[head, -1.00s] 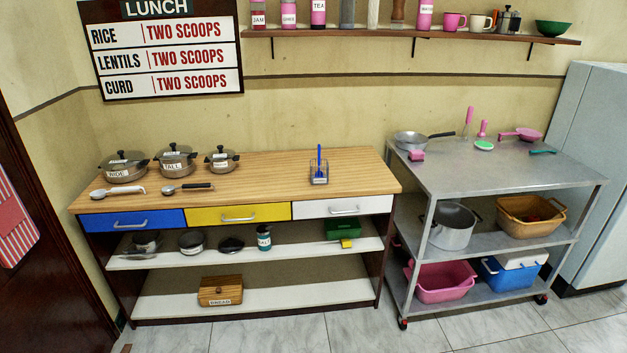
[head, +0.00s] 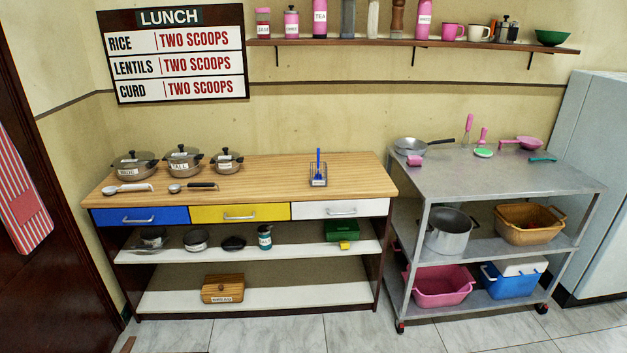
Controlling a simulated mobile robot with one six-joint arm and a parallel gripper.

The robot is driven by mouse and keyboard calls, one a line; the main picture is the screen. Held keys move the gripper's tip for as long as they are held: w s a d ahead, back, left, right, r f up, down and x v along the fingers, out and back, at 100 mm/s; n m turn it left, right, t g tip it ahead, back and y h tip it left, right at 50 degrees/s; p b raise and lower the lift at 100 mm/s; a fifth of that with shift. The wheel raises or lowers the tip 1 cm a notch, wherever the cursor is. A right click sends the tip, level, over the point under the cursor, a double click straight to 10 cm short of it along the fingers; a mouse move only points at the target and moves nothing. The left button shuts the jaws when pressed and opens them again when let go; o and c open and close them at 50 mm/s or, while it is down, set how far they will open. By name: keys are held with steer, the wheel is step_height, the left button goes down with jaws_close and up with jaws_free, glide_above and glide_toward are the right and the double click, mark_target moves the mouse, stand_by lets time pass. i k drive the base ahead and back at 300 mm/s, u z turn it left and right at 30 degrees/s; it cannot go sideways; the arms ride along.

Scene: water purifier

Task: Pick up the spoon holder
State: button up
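What looks like the spoon holder (head: 319,182) is a small wire or clear stand with a label on its front. It stands upright on the right half of the wooden counter top (head: 262,178). A blue-handled utensil (head: 318,160) stands in it and sticks up above its rim. My gripper is not in view, and nothing is seen touching the holder.
Several lidded pots (head: 183,160) and two ladles (head: 128,188) occupy the counter's left part. The counter around the holder is clear. A metal trolley (head: 470,180) with pans and pink utensils stands to the right. Tiled floor (head: 270,332) shows in front.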

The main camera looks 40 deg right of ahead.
mark_target(323, 182)
steer(key=z, duration=0.1)
steer(key=i, duration=0.95)
steer(key=u, duration=0.05)
